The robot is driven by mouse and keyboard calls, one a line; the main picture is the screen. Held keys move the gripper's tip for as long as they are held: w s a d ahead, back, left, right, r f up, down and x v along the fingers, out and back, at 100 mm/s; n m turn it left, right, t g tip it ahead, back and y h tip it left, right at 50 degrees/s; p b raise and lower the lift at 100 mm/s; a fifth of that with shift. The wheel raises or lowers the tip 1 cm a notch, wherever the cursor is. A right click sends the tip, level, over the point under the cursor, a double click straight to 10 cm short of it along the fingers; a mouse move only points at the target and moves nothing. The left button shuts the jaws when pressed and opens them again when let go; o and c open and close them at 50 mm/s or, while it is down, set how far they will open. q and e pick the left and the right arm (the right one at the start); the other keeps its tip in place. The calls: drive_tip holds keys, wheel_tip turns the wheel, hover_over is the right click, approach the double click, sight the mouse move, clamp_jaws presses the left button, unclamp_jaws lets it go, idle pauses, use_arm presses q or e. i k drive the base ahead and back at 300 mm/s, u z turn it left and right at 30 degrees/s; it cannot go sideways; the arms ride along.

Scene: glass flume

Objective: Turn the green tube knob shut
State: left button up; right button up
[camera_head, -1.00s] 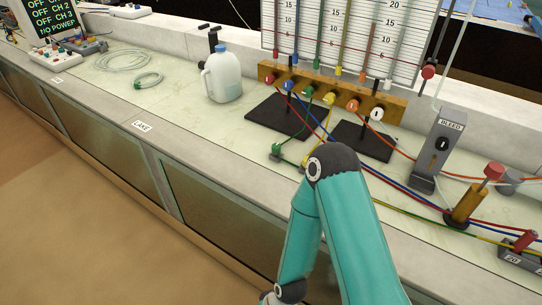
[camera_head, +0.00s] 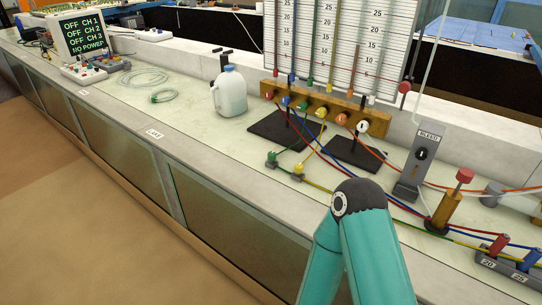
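The green knob (camera_head: 302,105) sits in a row of coloured knobs on the brown manifold bar (camera_head: 378,122) under the scale board. A green tube (camera_head: 312,62) rises behind it, and a green line (camera_head: 290,146) runs down from it to a green fitting (camera_head: 271,158) on the bench. The knob's exact turn angle is too small to tell. A teal arm link of mine stands at the bottom right, in front of the bench. Neither of my grippers is in view, and nothing touches the knob.
Red, blue, yellow, orange and white knobs stand close beside the green one. Black stand bases (camera_head: 284,128) are below. A white jug (camera_head: 229,92) stands left, a grey BLEED valve (camera_head: 418,160) right. Coloured hoses cross the bench at right. The bench front near LAKE is clear.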

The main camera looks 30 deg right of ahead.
sight(272, 155)
drive_tip(key=z, duration=0.1)
drive_tip(key=i, duration=0.95)
drive_tip(key=u, duration=0.1)
